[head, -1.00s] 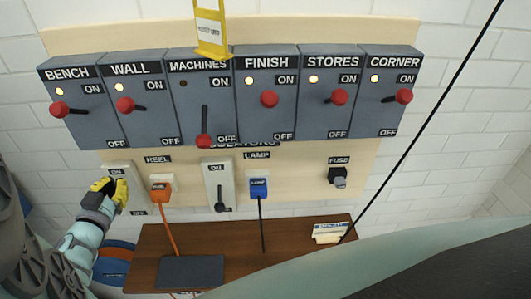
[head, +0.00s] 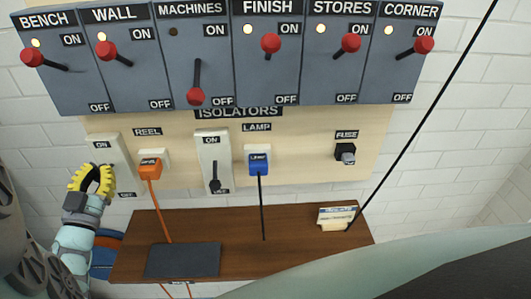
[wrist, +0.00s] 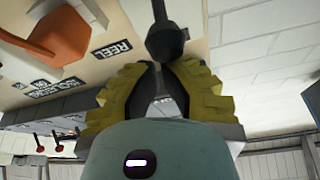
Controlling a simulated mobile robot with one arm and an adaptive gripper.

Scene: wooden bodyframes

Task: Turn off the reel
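The reel isolator (head: 104,150) is a pale plate at the left of the cream board, beside the REEL label (head: 147,132). Its ON label shows at the top and an OFF label low on its right. My gripper (head: 94,168), with yellow ridged fingers, is in front of its lower part and hides its lever in the head view. In the wrist view a black lever with a rounded knob (wrist: 167,42) is just beyond my fingertips (wrist: 168,66). The fingers look parted, with a gap between them and nothing held. I cannot tell the lever's ON or OFF position.
The orange plug (head: 150,168) and its cable are just right of the reel isolator. The lamp isolator (head: 214,160) and blue plug (head: 259,163) are farther right. A wooden shelf (head: 290,225) sticks out below. Red-knobbed switch boxes (head: 270,75) line the top.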

